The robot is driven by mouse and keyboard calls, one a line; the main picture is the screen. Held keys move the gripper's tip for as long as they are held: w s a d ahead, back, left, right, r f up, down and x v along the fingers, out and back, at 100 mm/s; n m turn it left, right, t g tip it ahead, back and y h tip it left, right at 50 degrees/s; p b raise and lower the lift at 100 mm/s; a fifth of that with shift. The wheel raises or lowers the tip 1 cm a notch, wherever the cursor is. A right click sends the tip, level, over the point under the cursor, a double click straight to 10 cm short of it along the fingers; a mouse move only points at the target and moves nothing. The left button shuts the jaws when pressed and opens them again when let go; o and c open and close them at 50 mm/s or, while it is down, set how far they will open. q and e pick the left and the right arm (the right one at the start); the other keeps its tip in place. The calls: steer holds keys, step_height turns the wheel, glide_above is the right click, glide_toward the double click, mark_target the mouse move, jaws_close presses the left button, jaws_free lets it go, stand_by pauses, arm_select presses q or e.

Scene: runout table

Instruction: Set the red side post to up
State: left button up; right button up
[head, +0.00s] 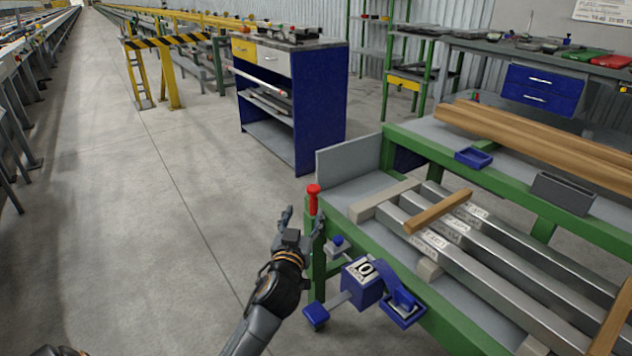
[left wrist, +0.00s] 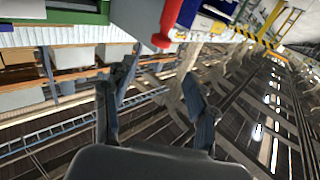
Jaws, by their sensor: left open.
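The red side post (head: 313,201) stands upright at the near left corner of the green-framed table (head: 395,290), with a wider round red head on top. In the left wrist view the post (left wrist: 171,18) comes in from the top edge, its head end toward the gripper. My left gripper (head: 302,218) is open and empty, fingers pointing up, just beside the post in the head view. In the left wrist view the open fingers (left wrist: 158,80) are spread, with the post's head beyond their tips and no clear contact. My right gripper is out of view.
Metal bars (head: 480,255) and a short wooden piece (head: 438,212) lie on the table. A blue stop block (head: 362,282) sticks out at its front. A blue cabinet (head: 322,110) stands behind. The floor to the left is clear.

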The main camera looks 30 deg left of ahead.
mark_target(312, 191)
arm_select(q)
steer(key=b+x, duration=0.1)
steer(key=x, duration=1)
steer(key=shift+w+a, duration=0.1)
steer(key=shift+w, duration=0.15)
steer(key=shift+w+a+b, duration=0.25)
steer(key=shift+w+b, duration=0.05)
steer(key=shift+w, duration=0.2)
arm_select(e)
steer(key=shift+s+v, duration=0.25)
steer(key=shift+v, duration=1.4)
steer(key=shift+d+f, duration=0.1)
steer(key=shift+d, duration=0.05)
arm_select(q)
jaws_close()
